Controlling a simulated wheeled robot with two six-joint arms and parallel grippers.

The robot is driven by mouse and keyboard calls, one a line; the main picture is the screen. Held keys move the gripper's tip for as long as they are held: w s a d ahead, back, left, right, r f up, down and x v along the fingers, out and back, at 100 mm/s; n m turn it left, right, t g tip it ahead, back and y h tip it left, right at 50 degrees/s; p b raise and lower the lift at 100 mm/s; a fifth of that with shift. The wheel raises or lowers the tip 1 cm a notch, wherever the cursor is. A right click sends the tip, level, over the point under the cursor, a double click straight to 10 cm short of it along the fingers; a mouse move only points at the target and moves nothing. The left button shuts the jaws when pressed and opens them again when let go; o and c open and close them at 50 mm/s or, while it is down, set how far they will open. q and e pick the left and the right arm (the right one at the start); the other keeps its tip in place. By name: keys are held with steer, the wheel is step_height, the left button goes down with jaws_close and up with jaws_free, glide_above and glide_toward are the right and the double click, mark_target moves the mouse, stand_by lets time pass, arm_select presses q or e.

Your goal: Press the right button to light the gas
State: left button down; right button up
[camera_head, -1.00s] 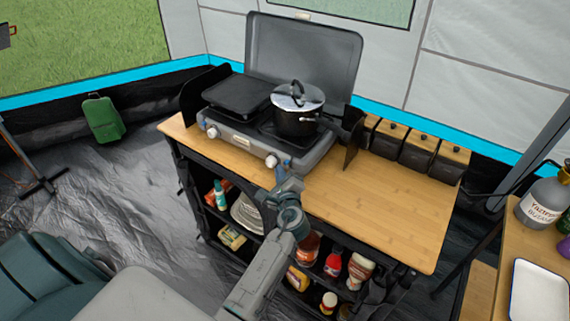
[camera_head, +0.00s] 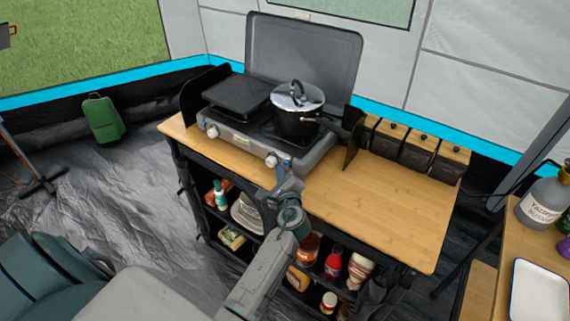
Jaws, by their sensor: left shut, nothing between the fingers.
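The grey camping stove (camera_head: 240,140) stands on the wooden counter with its lid open. Its right knob (camera_head: 271,160) is a light round button at the right of the front panel. The left knob (camera_head: 212,131) is at the left of that panel. A black pot (camera_head: 297,122) with a shiny lid sits on the right burner. My left gripper (camera_head: 285,163) is shut and empty, just right of the right knob; I cannot tell whether it touches the knob. No flame shows under the pot. My right gripper is not in view.
The bamboo counter (camera_head: 390,205) is clear to the right of the stove. Black canisters (camera_head: 418,153) line its back edge. Shelves below hold bottles and plates. A side table at right bears a white tray (camera_head: 540,290) and a labelled bottle (camera_head: 541,204).

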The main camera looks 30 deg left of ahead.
arm_select(q)
steer(key=shift+w, duration=0.3)
steer(key=shift+w, duration=0.4)
stand_by(0.6)
steer(key=shift+s, duration=0.85)
steer(key=shift+s+p, duration=0.45)
steer(key=shift+s, duration=0.15)
steer(key=s, duration=0.3)
steer(key=shift+s+a+p, duration=0.2)
steer(key=shift+s+p, duration=0.15)
